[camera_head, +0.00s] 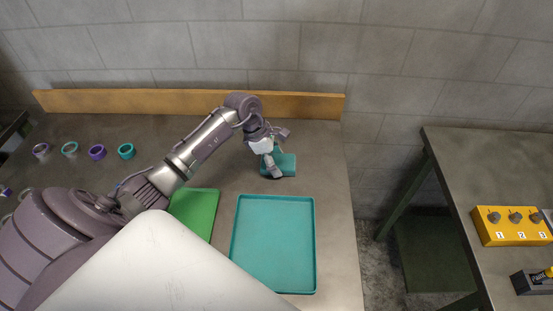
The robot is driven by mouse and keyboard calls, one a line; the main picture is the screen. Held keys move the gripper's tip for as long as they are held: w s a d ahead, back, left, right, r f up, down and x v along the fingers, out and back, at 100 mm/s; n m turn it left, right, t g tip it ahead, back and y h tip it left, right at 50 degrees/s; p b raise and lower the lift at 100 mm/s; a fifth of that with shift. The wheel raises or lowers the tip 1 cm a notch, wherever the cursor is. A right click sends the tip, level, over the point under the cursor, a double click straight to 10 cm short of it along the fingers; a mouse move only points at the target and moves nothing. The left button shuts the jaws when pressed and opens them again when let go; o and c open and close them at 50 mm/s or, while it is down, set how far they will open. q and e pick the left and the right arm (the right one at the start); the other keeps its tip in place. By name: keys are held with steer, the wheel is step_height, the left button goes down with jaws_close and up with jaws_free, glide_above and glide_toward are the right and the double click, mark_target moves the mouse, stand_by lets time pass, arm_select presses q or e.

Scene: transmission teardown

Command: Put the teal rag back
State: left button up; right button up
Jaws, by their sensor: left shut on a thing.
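The teal rag (288,164) is a small folded block at the back right of the workbench, behind the teal tray. My left gripper (272,170) comes down over its left part and is shut on it. The fingertips partly cover the rag. I cannot tell whether the rag rests on the bench or is just above it. My right gripper is not in view.
A shallow teal tray (274,244) lies empty at the front, with a green mat (196,212) left of it, partly behind my arm. Several rings (97,152) stand at the left. A wooden backboard (180,103) edges the bench. A second table (480,180) holds a yellow block (511,226).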

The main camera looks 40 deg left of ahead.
arm_select(q)
steer(key=shift+f, duration=0.15)
steer(key=o, duration=1)
steer(key=shift+r, duration=0.2)
steer(key=shift+a+r, duration=0.15)
steer(key=shift+r, duration=0.1)
steer(key=b+v, duration=0.2)
steer(key=v, duration=0.9)
steer(key=shift+s+r, duration=0.15)
steer(key=shift+r, duration=0.05)
